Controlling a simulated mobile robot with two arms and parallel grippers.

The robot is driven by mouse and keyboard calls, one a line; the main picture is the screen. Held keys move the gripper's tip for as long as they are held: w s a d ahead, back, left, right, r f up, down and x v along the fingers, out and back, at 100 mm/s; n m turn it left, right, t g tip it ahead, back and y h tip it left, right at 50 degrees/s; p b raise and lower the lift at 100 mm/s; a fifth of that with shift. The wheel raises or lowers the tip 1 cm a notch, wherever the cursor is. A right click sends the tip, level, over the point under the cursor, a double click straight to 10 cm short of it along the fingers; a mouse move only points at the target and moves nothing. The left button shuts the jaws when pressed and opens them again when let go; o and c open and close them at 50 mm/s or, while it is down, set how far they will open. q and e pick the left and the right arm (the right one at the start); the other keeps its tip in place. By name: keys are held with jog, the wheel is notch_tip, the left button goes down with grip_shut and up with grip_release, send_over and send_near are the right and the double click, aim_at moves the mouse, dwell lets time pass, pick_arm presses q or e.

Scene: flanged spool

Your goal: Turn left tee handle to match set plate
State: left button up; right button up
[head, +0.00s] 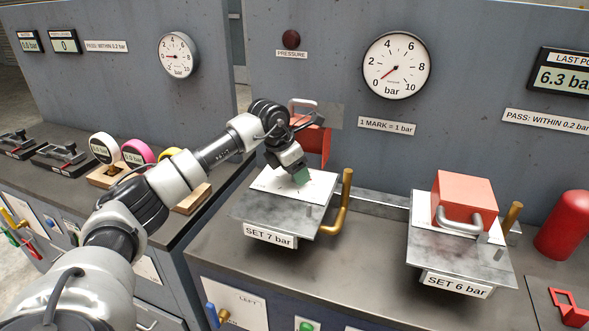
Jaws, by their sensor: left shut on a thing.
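My left gripper (299,174) reaches down onto the white top plate of the left stand (268,201), labelled SET 7 bar (270,236). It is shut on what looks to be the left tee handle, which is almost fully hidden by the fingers. A small green patch shows at the fingertips; I cannot tell whether it is handle or finger. Behind the gripper, a red cover (318,146) with a grey handle stands upright. The gauge (397,66) above has its needle low, near 0. My right gripper is not in view.
A bent brass lever (345,200) rises at the left stand's right side. The right stand, labelled SET 6 bar (458,285), has its red cover (465,197) lying down. A red cylinder (566,224) stands at far right.

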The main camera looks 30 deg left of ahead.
pick_arm(q)
jog(key=shift+r+m, duration=0.15)
jog(key=shift+m, duration=0.15)
dwell(0.4)
jog(key=o, duration=0.9)
jog(key=v, duration=0.5)
jog(key=b+v, duration=0.1)
jog(key=v, duration=0.4)
jog(key=shift+s+a+r, duration=0.15)
jog(key=shift+a+r, duration=0.1)
jog(key=shift+a, duration=0.05)
